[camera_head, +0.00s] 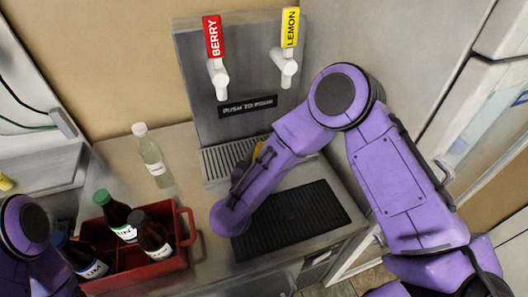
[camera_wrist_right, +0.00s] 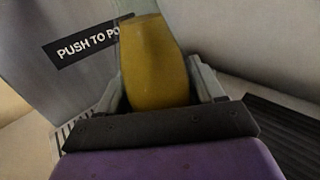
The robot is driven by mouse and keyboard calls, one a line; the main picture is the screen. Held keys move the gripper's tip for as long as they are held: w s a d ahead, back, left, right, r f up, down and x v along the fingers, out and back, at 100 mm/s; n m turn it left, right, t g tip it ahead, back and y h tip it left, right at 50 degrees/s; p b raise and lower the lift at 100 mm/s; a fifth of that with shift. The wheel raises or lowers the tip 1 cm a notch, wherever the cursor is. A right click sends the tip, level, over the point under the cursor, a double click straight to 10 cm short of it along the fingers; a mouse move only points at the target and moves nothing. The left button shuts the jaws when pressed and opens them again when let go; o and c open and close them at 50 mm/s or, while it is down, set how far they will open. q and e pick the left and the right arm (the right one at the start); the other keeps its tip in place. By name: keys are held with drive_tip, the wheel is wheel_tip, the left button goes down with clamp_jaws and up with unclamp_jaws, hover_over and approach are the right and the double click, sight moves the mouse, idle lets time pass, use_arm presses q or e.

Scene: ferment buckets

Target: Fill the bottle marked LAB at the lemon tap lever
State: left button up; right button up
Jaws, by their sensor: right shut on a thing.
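The lemon tap lever (camera_head: 290,28) is yellow, marked LEMON, above a white tap (camera_head: 285,66) on the grey dispenser. My right gripper (camera_wrist_right: 160,100) is shut on a bottle (camera_wrist_right: 154,60) that looks amber-yellow in the right wrist view. Its neck runs up out of the picture, and no label shows, so I cannot read whether it says LAB. In the head view my right forearm hides most of this bottle, low in front of the dispenser, over the slotted grate. My left gripper is out of view; only part of the left arm shows at the lower left.
A red berry lever (camera_head: 213,36) stands left of the lemon one. A red crate (camera_head: 184,262) holds bottles with green, black and blue caps. A clear white-capped bottle (camera_head: 152,155) stands behind it. A black ribbed mat (camera_head: 300,215) lies bare at the counter's right front.

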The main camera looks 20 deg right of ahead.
drive_tip(key=s, duration=1.3)
drive_tip(key=shift+s+a, duration=0.35)
drive_tip(key=shift+a, duration=0.05)
idle(0.6)
